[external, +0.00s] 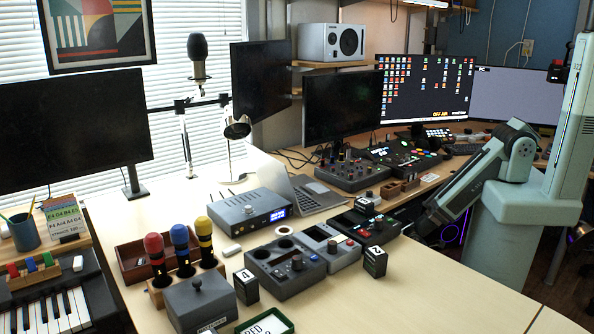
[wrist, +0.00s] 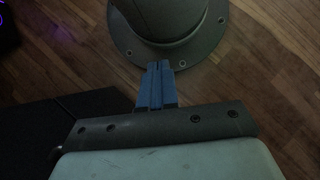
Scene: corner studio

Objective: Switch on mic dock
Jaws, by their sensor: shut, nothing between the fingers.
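Three microphones with red, blue and yellow heads (external: 179,236) stand upright in a wooden block (external: 158,296) on the desk in the external view. A grey box with a round knob on its lid (external: 198,302) sits just in front of them. I cannot tell for certain which unit is the mic dock, and no label names it. My gripper (wrist: 157,68) shows blue fingers in the wrist view, closed together and empty, pointing over the wooden floor beside my base. In the external view my arm is folded at the right, off the desk, and its fingertips cannot be made out.
A green-rimmed tray (external: 266,324) lies at the front. Bare desk (external: 440,285) spans the front right.

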